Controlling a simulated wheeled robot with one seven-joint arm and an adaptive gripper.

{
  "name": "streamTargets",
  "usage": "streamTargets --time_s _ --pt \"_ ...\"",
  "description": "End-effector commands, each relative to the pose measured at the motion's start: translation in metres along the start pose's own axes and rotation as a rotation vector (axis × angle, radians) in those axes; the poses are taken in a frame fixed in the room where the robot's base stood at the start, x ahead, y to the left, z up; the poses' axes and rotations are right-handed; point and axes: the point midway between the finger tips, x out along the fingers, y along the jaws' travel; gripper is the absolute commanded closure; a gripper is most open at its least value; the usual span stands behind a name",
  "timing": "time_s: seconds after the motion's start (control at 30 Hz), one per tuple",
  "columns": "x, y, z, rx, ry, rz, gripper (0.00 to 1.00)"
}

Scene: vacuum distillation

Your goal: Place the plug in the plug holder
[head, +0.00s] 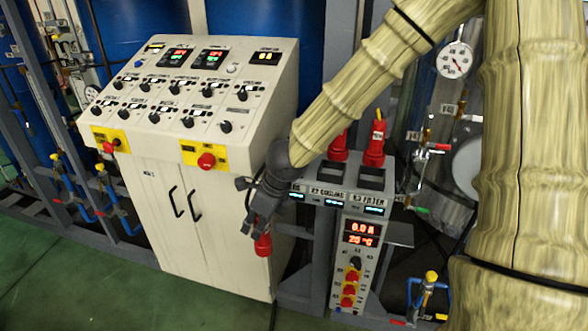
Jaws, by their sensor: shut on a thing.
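My gripper (260,226) points down in front of the cabinet's right side, shut on a red plug (263,245). The plug hangs below the fingers; its upper part is hidden by them. To the right is a grey unit (351,198) with dark rectangular openings in its top and labels on its front, one reading "COOLING"; it looks like the plug holder. Two other red plugs stand upright at its back, one (375,150) in full view and one (338,146) partly behind my arm. The held plug is left of this unit and lower than its top. Its left end is partly hidden by my gripper.
A white control cabinet (205,220) with switches and red stop buttons stands left of my gripper. A panel with red digits (362,233) sits below the grey unit. Pipes and valves (425,285) are at the right. Green floor (110,290) is open at the lower left.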

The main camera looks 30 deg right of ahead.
Motion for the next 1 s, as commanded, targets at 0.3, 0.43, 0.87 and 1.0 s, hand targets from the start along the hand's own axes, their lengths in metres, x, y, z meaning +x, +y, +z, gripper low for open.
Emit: streamTargets --time_s 0.3,0.43,0.87,1.0 --pt "-0.026 -0.009 0.001 0.233 0.003 -0.104 0.97" --pt "-0.037 -0.012 0.002 0.34 0.002 -0.149 0.97" --pt "-0.118 -0.036 0.002 1.043 -0.007 -0.436 0.97" --pt "-0.156 -0.046 -0.003 1.361 -0.005 -0.567 0.97"
